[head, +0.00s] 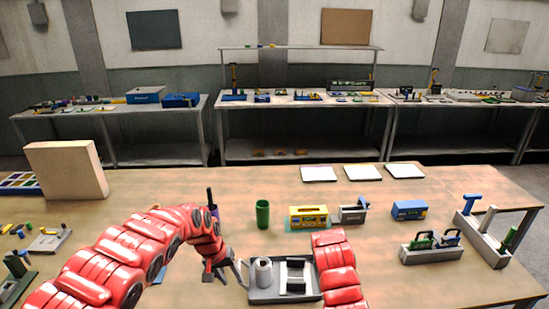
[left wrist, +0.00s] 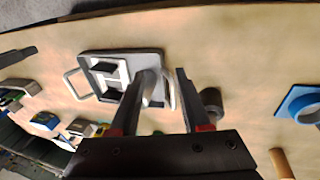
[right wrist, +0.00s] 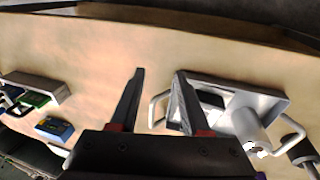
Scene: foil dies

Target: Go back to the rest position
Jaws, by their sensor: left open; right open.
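A grey tray (head: 268,298) with side handles lies on the wooden table in front of me. It carries a pale cylinder (head: 263,271) and a white-and-dark frame-like piece (head: 294,276). My left gripper (head: 222,274) is open and empty just left of the tray; in the left wrist view its spread fingers (left wrist: 161,73) show near the tray's handle and the cylinder.
A green cup (head: 262,214), a yellow box (head: 308,217) and a blue box (head: 409,210) stand behind the tray. A grey rack (head: 432,250) and a larger holder (head: 487,243) stand right. A beige block (head: 66,170) stands at the left. The front right table is clear.

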